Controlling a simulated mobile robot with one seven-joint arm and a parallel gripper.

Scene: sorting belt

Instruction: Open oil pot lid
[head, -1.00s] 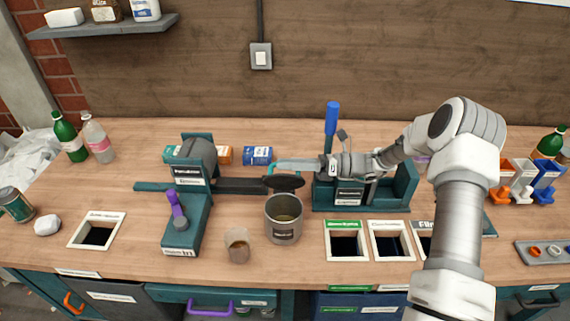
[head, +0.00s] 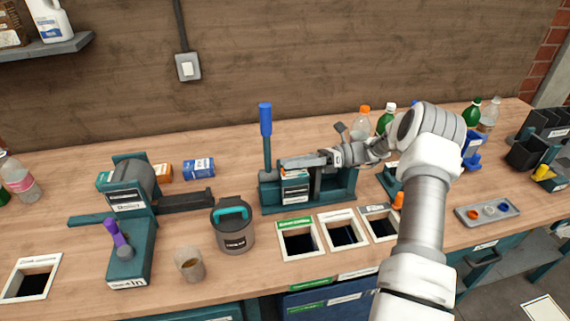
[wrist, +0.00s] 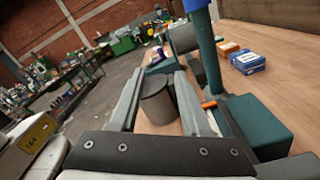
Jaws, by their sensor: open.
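The oil pot (head: 235,238) is a grey cylinder with a label, standing upright on the bench in the head view. Its dark lid (head: 222,221) with a teal handle (head: 231,213) sits on top, so the inside is hidden. My gripper (head: 284,165) is open and apart from the lid, up and to the right of the pot, over the teal lever press (head: 325,203). In the wrist view my gripper (wrist: 163,72) shows two spread fingers with nothing held. A grey cylinder, seemingly the pot (wrist: 156,108), appears between them, farther off.
A teal machine (head: 125,235) with a purple handle stands left of the pot, its dark arm reaching towards it. A glass cup (head: 188,263) stands close in front. The press's upright blue lever (head: 266,135) rises near my gripper. Framed bench openings (head: 298,226) lie to the right.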

